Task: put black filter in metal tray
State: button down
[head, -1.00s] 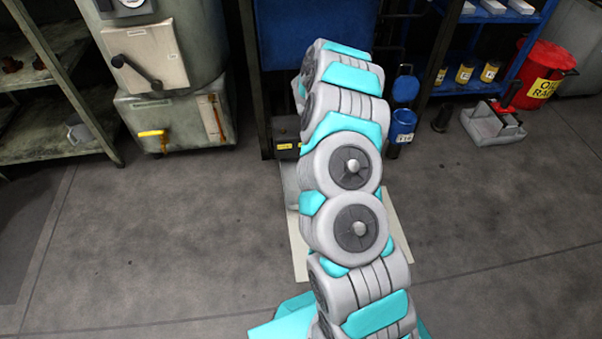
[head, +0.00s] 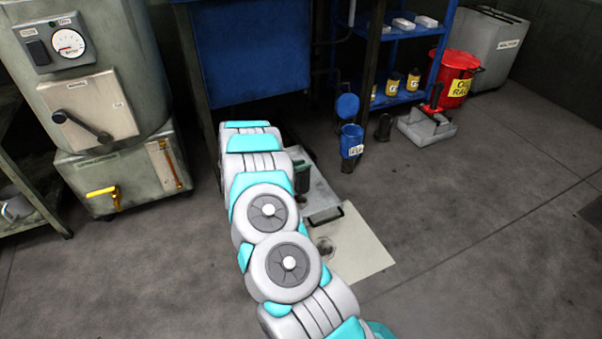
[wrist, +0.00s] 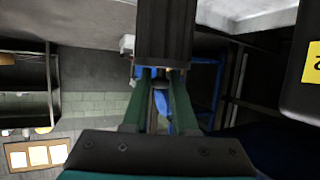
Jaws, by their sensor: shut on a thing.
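In the wrist view my gripper (wrist: 160,78) has its two green fingers closed on a dark, ribbed black filter (wrist: 165,30), which sticks out beyond the fingertips. In the head view my arm hides most of my gripper. A small dark green and black shape (head: 302,178) shows beside the arm, and I cannot tell how much of it is gripper or filter. A grey metal tray (head: 322,192) with a dark handle lies on the floor just right of my arm, partly hidden by it.
A pale mat (head: 355,250) lies in front of the tray. A blue container (head: 351,142), a dark cylinder (head: 384,127), another grey tray-like holder (head: 415,130) and a red oily-rag bin (head: 456,80) stand at the back right. A furnace-like cabinet (head: 120,180) stands left. Floor at right is clear.

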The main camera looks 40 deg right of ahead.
notch_tip(320, 180, down, 3)
jog(key=shift+f, duration=0.1)
jog(key=c, duration=0.7)
grip_release()
